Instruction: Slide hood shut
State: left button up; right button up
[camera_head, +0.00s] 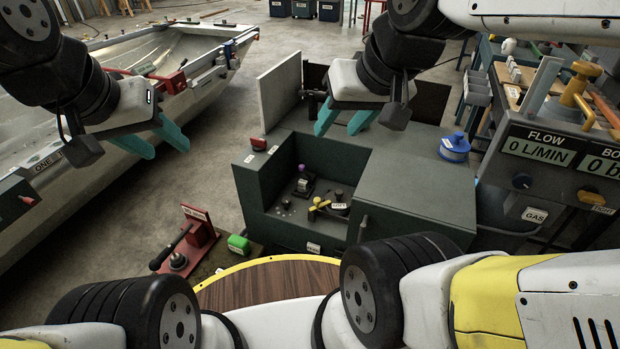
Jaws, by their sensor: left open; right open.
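A dark green-grey hood (415,192) covers the right part of a low cabinet (250,190). To its left, the cabinet's recess is uncovered, showing a yellow-handled valve (320,206) and a small purple-topped fitting (304,184). My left gripper (168,150) is open and empty, over the floor between the boat and the cabinet. My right gripper (339,128) is open and empty, in front of the cabinet's back part in the picture, up and left of the hood. I see no contact between either gripper and the hood.
A pale upright panel (281,92) stands at the cabinet's back left. A blue round object (454,146) sits behind the hood. A gauge console (545,155) is at the right, a boat (180,65) at the left. A red lever stand (198,230) and green block (238,243) are near the front left.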

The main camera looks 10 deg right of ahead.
aim_at(397, 194)
jog(key=z, duration=1.55)
jog(key=k+l+z, duration=0.2)
jog(key=k+j, duration=0.05)
jog(key=j, duration=0.05)
